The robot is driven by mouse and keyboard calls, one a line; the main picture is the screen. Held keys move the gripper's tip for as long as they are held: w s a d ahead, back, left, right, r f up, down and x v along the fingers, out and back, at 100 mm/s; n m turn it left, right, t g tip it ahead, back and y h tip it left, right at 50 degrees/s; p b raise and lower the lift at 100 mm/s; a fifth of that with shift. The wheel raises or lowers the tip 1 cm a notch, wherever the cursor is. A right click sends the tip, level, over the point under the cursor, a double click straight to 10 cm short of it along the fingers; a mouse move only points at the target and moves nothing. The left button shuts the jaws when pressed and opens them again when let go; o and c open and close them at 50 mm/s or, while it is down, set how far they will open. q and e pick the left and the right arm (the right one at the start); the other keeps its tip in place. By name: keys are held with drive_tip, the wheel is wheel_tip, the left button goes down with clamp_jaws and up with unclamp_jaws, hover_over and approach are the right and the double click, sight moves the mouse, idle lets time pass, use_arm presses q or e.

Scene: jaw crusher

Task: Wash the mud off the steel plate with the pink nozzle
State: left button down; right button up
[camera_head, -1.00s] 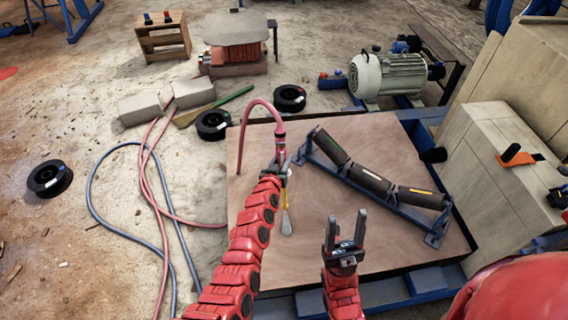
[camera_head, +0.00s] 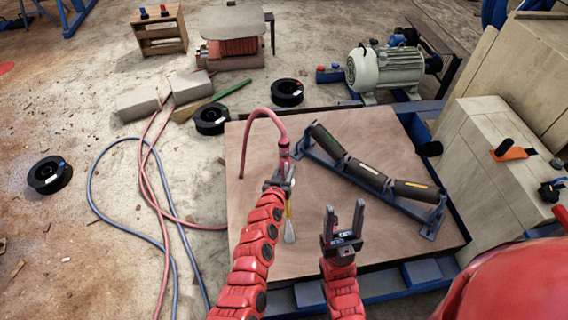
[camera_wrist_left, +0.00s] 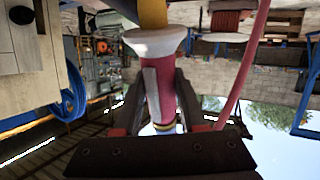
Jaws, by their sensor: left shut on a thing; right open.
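The pink nozzle (camera_head: 284,153) is upright in my left gripper (camera_head: 279,181), above the brown board. Its pink hose arches up and over to the left, and a yellow part with a pale end hangs below the fingers. In the left wrist view the fingers close around the pink nozzle body (camera_wrist_left: 158,85), beside a white collar. My right gripper (camera_head: 344,220) is open and empty over the board, pointing away from me. A flat grey plate (camera_head: 232,20) lies on a red coil-like stand at the back; I cannot tell whether it is the steel plate or muddy.
A roller frame (camera_head: 370,178) lies across the brown board (camera_head: 335,262). A motor (camera_head: 385,70) stands behind and pale blocks (camera_head: 490,145) at right. Black spools (camera_head: 50,175), grey bricks (camera_head: 143,101) and loose pink and blue hoses (camera_head: 92,190) lie on the floor left.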

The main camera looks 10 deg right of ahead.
use_arm(q)
drive_tip(key=s, duration=0.2)
drive_tip(key=s+a, duration=0.1)
drive_tip(key=s, duration=0.1)
drive_tip(key=shift+f, duration=0.15)
drive_tip(key=shift+a+b, duration=2.25)
drive_tip(key=shift+a, duration=2.2)
drive_tip(key=w+b, duration=0.4)
drive_tip(key=w, duration=0.6)
drive_tip(key=shift+a, duration=0.15)
